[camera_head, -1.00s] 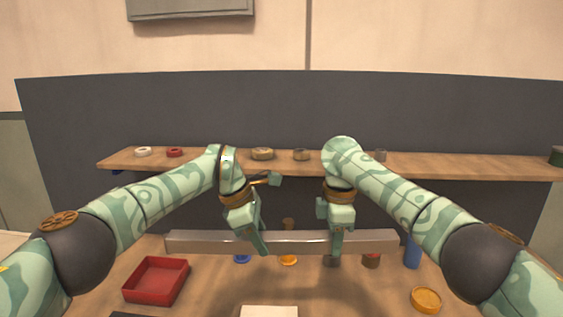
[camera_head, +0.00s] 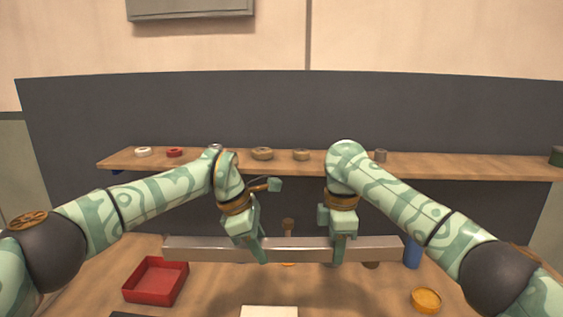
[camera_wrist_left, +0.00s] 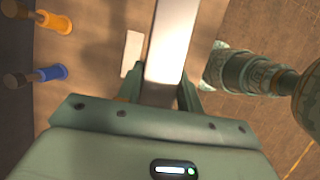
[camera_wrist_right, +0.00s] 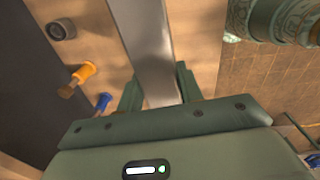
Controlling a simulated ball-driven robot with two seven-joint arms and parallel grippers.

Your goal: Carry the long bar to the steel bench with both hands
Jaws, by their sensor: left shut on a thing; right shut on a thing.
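The long bar (camera_head: 300,248) is a grey metal beam, held level above the wooden worktop in the head view. My left gripper (camera_head: 254,250) is shut on it left of its middle. My right gripper (camera_head: 338,250) is shut on it right of its middle. The bar also runs between the fingers in the left wrist view (camera_wrist_left: 172,50) and in the right wrist view (camera_wrist_right: 145,40). I cannot make out a steel bench in these frames.
The wooden worktop (camera_head: 210,285) carries a red tray (camera_head: 156,281), a yellow round dish (camera_head: 425,300), a blue cylinder (camera_head: 412,252) and a white block (camera_head: 269,311). Behind, a wooden shelf (camera_head: 450,168) holds several rings and small parts before a dark panel (camera_head: 300,110).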

